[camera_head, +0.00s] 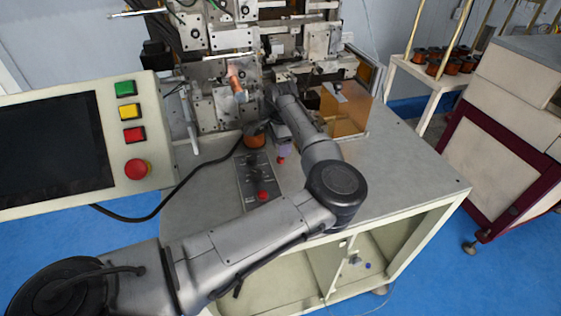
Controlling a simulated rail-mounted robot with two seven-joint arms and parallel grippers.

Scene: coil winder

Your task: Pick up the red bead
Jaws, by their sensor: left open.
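The red bead (281,160) is a tiny red spot on the grey machine table, just behind the small control panel. My left arm reaches in from the lower left and bends at its elbow over the table. My left gripper (284,149) is small in the picture and partly hidden by its own wrist. It is open, close above the red bead in the picture; whether it touches the bead cannot be told. My right gripper is not in view.
The control panel (258,180) with a red knob lies in front of the bead. A copper spool (254,141) stands left of it. An amber transparent box (345,108) is behind right. The winding machine (215,85) fills the back. The table's right side is clear.

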